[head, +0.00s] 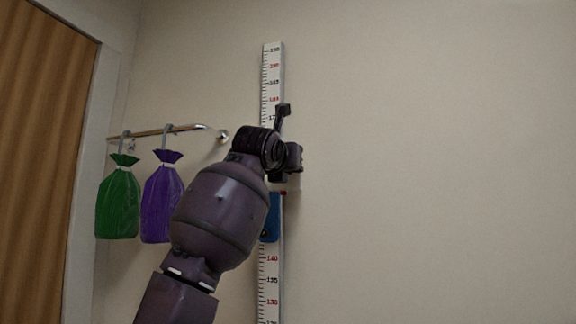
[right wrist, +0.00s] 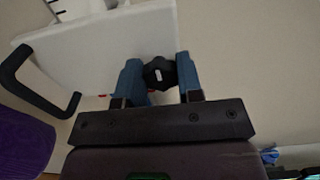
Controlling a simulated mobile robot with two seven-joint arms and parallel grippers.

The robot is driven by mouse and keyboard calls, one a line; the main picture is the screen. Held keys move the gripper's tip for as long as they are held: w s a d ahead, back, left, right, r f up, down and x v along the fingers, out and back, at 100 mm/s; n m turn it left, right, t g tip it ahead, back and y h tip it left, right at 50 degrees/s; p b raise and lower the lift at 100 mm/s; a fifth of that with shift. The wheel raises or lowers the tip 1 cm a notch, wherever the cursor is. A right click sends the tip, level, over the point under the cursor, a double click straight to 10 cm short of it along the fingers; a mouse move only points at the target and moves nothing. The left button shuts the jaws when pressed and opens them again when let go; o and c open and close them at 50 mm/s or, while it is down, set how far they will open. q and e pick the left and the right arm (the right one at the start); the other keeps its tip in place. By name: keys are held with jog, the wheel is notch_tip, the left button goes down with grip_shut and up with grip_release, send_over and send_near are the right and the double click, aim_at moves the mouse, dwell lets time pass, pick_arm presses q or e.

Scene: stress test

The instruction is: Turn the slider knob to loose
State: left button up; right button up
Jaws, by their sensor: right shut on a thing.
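A white measuring ruler (head: 272,75) with black and red numbers stands upright on the wall, and a blue part (head: 271,218) shows low on it behind my arm. In the right wrist view, a black lobed slider knob (right wrist: 159,73) sits between the two blue fingers of my right gripper (right wrist: 157,62), which is shut on it. Beyond it is a white slider body (right wrist: 108,42) with a black bent handle (right wrist: 38,78) at left. In the head view my right arm hides the knob and most of the slider. My left gripper is in neither view.
A metal rail (head: 190,128) on the wall left of the ruler holds a green bag (head: 118,200) and a purple bag (head: 160,205), close beside my arm. A wooden door (head: 40,160) is at far left. The wall right of the ruler is clear.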

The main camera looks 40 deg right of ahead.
jog(key=n+p, duration=0.3)
jog(key=n, duration=0.6)
jog(key=n+p, duration=0.3)
jog(key=n, duration=0.5)
jog(key=shift+w+a+f+n, duration=0.1)
jog(key=shift+w+n, duration=0.05)
jog(key=shift+n, duration=0.25)
dwell(0.3)
jog(key=o, duration=0.9)
